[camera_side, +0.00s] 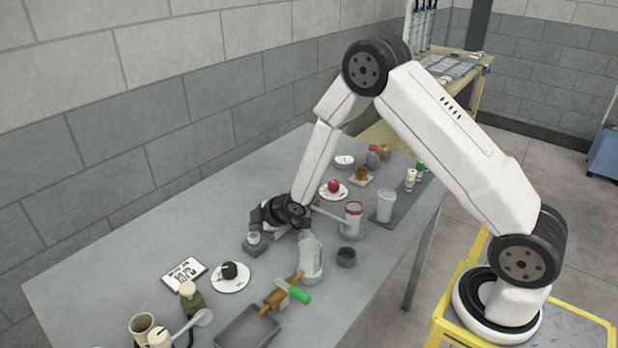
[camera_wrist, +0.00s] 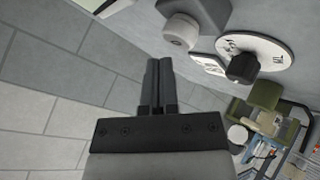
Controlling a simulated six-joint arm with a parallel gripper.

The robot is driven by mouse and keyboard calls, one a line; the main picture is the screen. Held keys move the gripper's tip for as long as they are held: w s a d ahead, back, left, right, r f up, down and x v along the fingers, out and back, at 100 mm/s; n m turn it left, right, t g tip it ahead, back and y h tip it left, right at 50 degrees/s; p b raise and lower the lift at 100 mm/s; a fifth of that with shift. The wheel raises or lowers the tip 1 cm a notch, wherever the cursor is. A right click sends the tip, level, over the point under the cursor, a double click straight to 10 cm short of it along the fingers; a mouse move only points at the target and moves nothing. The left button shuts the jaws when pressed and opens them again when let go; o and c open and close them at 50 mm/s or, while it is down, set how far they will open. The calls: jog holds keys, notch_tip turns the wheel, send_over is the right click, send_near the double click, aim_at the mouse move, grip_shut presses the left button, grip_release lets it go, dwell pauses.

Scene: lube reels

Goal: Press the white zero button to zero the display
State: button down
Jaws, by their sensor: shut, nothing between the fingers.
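A white round button (camera_side: 253,237) sits on a small dark grey box on the table in the side view. In the wrist view the white button (camera_wrist: 180,32) and its dark box (camera_wrist: 205,10) are at the top, just right of and beyond my fingertips. My gripper (camera_wrist: 158,62) is shut and empty, its two fingers side by side. In the side view my gripper (camera_side: 256,217) is low over the table, close to the button box. I cannot tell whether it touches the button. I cannot make out a lit display in either view.
A white dial plate with a black knob (camera_side: 230,270) and a white lettered card (camera_side: 184,274) lie left of the button box. The table's left part is bare.

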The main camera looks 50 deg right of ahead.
aim_at(257, 236)
jog(key=shift+f, duration=0.95)
dwell(1.6)
jog(key=shift+r, duration=0.95)
jog(key=shift+r, duration=0.1)
jog(key=shift+r, duration=2.4)
